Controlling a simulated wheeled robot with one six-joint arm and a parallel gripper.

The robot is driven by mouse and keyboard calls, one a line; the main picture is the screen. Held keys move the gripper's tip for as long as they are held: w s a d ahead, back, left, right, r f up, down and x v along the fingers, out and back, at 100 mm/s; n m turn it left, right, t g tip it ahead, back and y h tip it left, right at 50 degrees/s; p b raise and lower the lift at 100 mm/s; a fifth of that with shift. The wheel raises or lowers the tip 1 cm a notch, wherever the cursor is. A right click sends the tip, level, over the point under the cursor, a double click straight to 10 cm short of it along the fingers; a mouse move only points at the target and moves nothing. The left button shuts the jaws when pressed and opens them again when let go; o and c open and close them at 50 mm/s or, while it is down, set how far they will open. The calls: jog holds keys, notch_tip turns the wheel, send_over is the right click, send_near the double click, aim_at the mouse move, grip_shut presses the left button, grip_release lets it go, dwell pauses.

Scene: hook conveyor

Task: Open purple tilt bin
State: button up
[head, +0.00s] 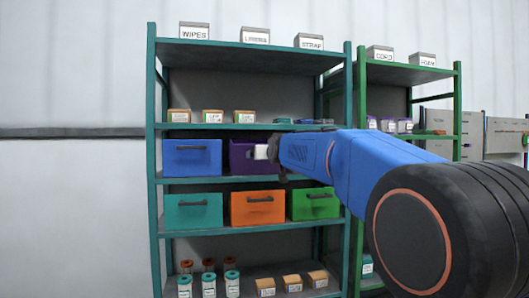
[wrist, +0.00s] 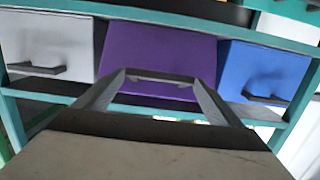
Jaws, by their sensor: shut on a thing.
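The purple tilt bin (head: 239,157) sits in the upper bin row of the teal shelf rack, right of the blue bin. My arm hides its right part in the head view. In the wrist view its purple front (wrist: 160,52) fills the middle, between a blue bin and a pale grey bin. My gripper (wrist: 160,77) is at the purple front, its two fingers shut on the dark handle (wrist: 158,79). In the head view my gripper (head: 264,152) shows small against the purple bin. Whether the bin is tilted out is hard to tell.
The blue bin (head: 192,158) is on the left; the pale grey bin (wrist: 48,45) shows in the wrist view. Teal (head: 193,211), orange (head: 258,207) and green (head: 314,204) bins stand below. A teal shelf board (head: 215,179) runs under the upper row. Small boxes (head: 213,116) stand above.

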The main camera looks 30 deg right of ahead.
notch_tip(320, 180, down, 7)
jog(key=s+t, duration=0.1)
jog(key=s, duration=0.1)
jog(key=shift+s+a, duration=0.2)
jog(key=shift+a, duration=0.15)
jog(key=shift+f, duration=0.2)
dwell(0.5)
jog(key=o, duration=1.3)
jog(key=v, duration=1.7)
jog(key=shift+s+a+f, duration=0.2)
